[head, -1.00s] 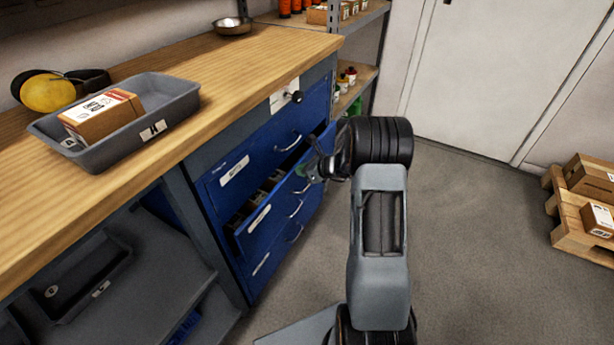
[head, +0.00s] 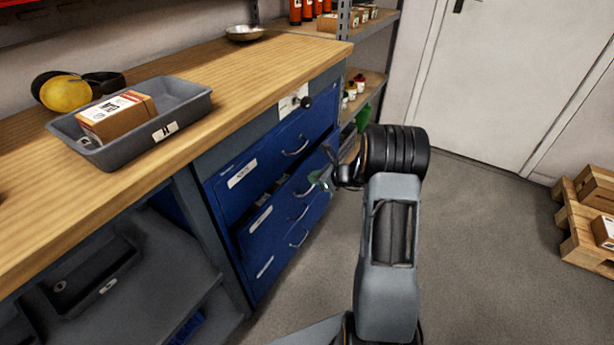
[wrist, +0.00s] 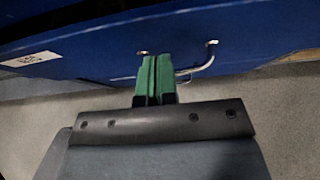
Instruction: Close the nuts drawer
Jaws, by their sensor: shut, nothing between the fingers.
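The blue drawer unit (head: 215,200) stands under the bench. Its second drawer from the top (head: 285,205) is partly open, with a strip of its inside showing above its front. The drawer labels are too small to read in the head view. My gripper (head: 322,180) is at the right part of that drawer's front. In the wrist view, my gripper's green fingers (wrist: 156,78) are shut together with nothing between them. Their tips are against or very close to the blue front, beside a metal handle (wrist: 207,60). A white label (wrist: 30,59) is at the left, unreadable.
The wooden bench top (head: 260,65) carries a grey tray (head: 185,115) with a carton, a metal bowl (head: 244,33) and yellow earmuffs (head: 66,93). A shelf (head: 375,85) stands behind. Open floor (head: 470,260) lies right, with a pallet (head: 580,235) at the far right.

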